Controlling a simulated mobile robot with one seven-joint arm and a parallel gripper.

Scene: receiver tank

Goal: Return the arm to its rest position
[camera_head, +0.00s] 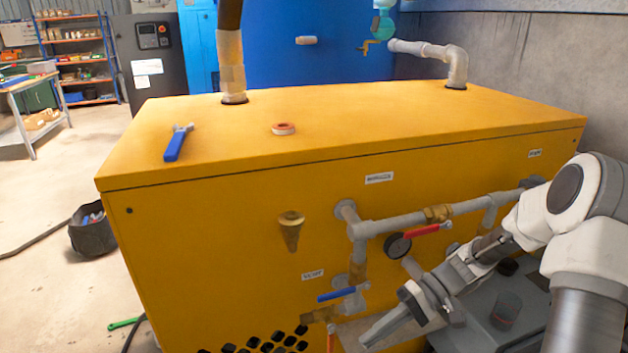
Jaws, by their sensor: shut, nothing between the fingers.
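My arm (585,210) comes in from the right edge in white and grey, bent down and to the left. My gripper (368,340) is at the lower middle right, in front of the yellow cabinet's front face, with its fingers pointing down and left. The fingers are together and hold nothing that I can see. The gripper is near the blue-handled valve (337,294) and the lower pipework. I cannot tell the exact gap between them.
The yellow cabinet (225,230) fills the middle. Pipes (395,223), a red-handled valve (422,230) and a gauge (397,246) stick out from its front near my arm. A blue-handled wrench (175,145) and a tape roll (283,129) lie on top. Open floor (35,290) is at left.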

